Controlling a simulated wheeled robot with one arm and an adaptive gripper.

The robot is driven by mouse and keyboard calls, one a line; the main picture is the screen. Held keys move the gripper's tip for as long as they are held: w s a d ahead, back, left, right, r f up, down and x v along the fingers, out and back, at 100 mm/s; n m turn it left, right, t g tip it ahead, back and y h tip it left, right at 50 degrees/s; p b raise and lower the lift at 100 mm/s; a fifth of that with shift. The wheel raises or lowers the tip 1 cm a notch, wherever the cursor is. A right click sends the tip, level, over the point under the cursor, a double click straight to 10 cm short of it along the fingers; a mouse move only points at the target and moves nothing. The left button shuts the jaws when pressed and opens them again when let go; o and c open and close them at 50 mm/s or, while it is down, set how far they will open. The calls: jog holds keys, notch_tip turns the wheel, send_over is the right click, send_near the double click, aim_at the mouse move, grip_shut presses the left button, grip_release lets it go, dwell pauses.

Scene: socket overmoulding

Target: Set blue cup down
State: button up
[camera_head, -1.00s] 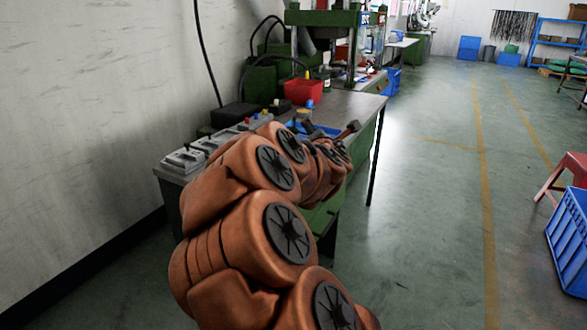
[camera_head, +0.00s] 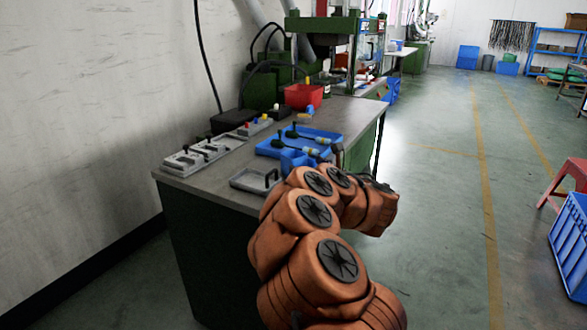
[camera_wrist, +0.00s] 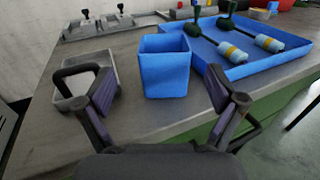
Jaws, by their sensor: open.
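The blue cup (camera_wrist: 166,72), square and open at the top, stands upright on the grey table in the wrist view, close to the table's front edge. It also shows in the head view (camera_head: 291,160), in front of the blue tray. My gripper (camera_wrist: 160,88) is open, its two fingers spread to the left and right on the near side of the cup, with gaps to it. In the head view my arm hides the gripper.
A blue tray (camera_wrist: 288,64) with green-handled tools lies right of the cup. More grey fixtures (camera_head: 203,154) and a red bin (camera_head: 304,97) stand further back on the table.

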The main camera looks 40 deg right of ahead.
aim_at(300, 159)
jog(key=shift+w+d+r, duration=0.1)
jog(key=shift+w+d, duration=0.1)
jog(key=shift+w, duration=0.9)
jog(key=shift+w+d, duration=0.2)
jog(key=shift+w, duration=0.9)
jog(key=shift+w+d+r, duration=0.1)
jog(key=shift+w+d, duration=0.1)
jog(key=shift+w, duration=0.9)
jog(key=shift+c, duration=0.2)
jog(key=c, duration=1.1)
jog(key=shift+c, duration=0.2)
